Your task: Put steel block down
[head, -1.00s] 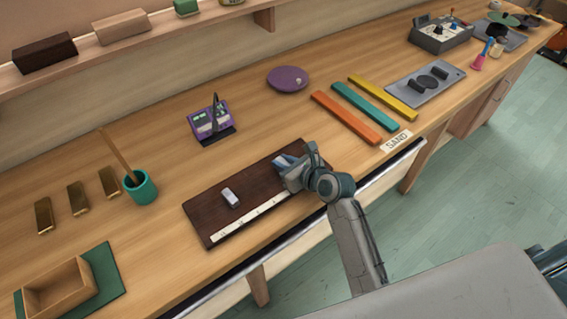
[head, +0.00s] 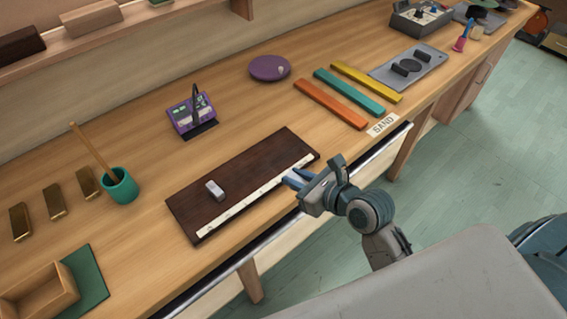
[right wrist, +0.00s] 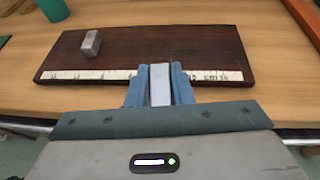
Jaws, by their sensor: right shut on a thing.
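My right gripper (head: 292,178) is shut on a pale grey block, which I take for the steel block (right wrist: 160,86). In the right wrist view the block stands between the two blue fingers; the head view mostly hides it. The fingertips are at the front edge of a dark wooden board (head: 240,179), near its right end. Whether the held block touches the board I cannot tell. A second grey block (head: 215,190) lies on the left part of the board, apart from the gripper; it also shows in the right wrist view (right wrist: 91,42). My left gripper is not in view.
A white ruler strip (head: 254,197) runs along the board's front edge. Behind stand a purple device (head: 190,117) and a purple disc (head: 270,68). Orange, teal and yellow bars lie right of a teal cup (head: 120,186). The board's middle is clear.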

